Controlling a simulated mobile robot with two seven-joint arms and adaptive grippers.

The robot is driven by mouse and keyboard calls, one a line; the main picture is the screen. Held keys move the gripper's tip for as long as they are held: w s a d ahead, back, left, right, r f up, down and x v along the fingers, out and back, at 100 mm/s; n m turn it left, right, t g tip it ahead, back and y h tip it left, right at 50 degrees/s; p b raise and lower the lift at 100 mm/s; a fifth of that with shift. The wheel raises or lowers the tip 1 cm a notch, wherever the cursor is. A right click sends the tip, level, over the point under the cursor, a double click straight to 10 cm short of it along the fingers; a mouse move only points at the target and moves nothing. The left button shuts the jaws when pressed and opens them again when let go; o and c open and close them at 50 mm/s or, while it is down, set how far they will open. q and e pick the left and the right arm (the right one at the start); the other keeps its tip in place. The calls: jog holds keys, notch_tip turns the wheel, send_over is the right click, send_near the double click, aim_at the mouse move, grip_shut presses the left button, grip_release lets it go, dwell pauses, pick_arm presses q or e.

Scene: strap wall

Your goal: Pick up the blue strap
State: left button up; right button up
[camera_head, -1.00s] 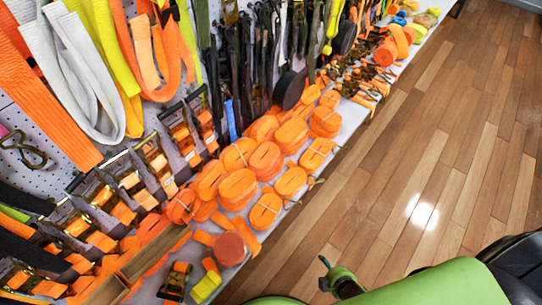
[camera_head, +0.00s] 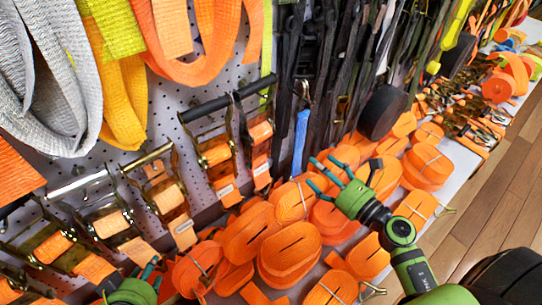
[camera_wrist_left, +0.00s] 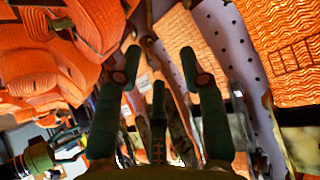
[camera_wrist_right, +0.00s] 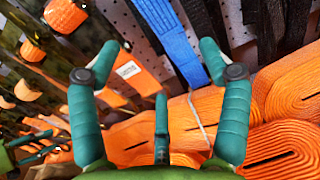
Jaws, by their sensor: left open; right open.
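My right gripper (camera_head: 328,172) is open and empty just below and right of the strap, above the orange rolls. In the right wrist view the strap lies beyond its spread fingers (camera_wrist_right: 165,75), apart from them. My left gripper (camera_head: 132,280) is at the bottom left by the ratchet buckles. Its fingers (camera_wrist_left: 162,70) are open and empty in the left wrist view.
Orange strap rolls (camera_head: 290,250) crowd the shelf under both grippers. Ratchet buckles (camera_head: 215,150) line the board to the left. A black roll (camera_head: 382,115) and black straps (camera_head: 345,60) stand close right of the blue strap. The wooden floor (camera_head: 480,210) is clear.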

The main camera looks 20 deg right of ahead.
aim_at(298, 147)
pick_arm(q)
jog(key=s+f+g, duration=0.1)
jog(key=s+a+f+g, duration=0.1)
jog(key=s, duration=0.1)
jog(key=shift+a+f+y+p, duration=0.1)
jog(key=shift+a+y+p, duration=0.1)
jog(key=shift+y+p, duration=0.15)
pick_arm(e)
jog(key=x, duration=0.7)
jog(key=shift+w+d+r, duration=0.15)
jog(key=shift+d+r, duration=0.05)
jog(key=shift+d, duration=0.05)
jog(key=shift+c, duration=0.5)
jog(key=c, duration=1.4)
